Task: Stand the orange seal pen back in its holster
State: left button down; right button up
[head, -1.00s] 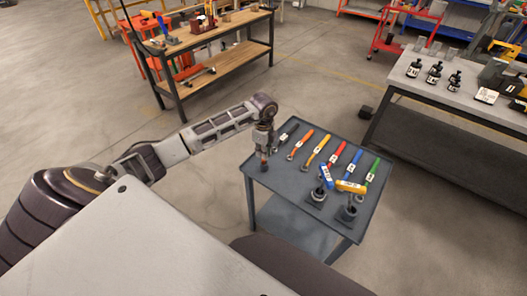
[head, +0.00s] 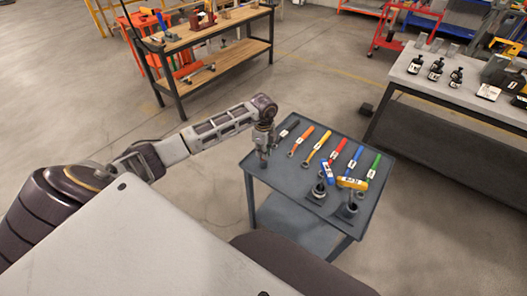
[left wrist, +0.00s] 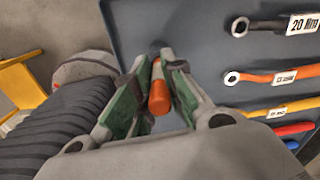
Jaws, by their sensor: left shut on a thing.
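My left gripper (head: 262,160) points down over the near-left corner of the grey cart top. In the left wrist view, my left gripper (left wrist: 160,75) is shut on the orange seal pen (left wrist: 159,98), with its green-sided fingers on either side. The pen's rounded orange end faces the wrist camera. A small dark shape (left wrist: 156,48) shows between the fingertips; I cannot tell whether it is the holster or whether the pen is inside it. In the head view the fingers hide the pen. My right gripper is out of view.
The cart top (head: 288,178) carries a row of wrenches with coloured handles, including an orange one (head: 302,140). Two dark screw jacks (head: 318,192) (head: 350,208) stand near its front edge, by blue (head: 328,172) and yellow (head: 352,183) labelled pieces. A workbench (head: 440,90) stands right.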

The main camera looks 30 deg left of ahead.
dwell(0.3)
pick_arm(q)
jog(key=c, duration=1.4)
grip_release()
jog(key=shift+r, duration=5.95)
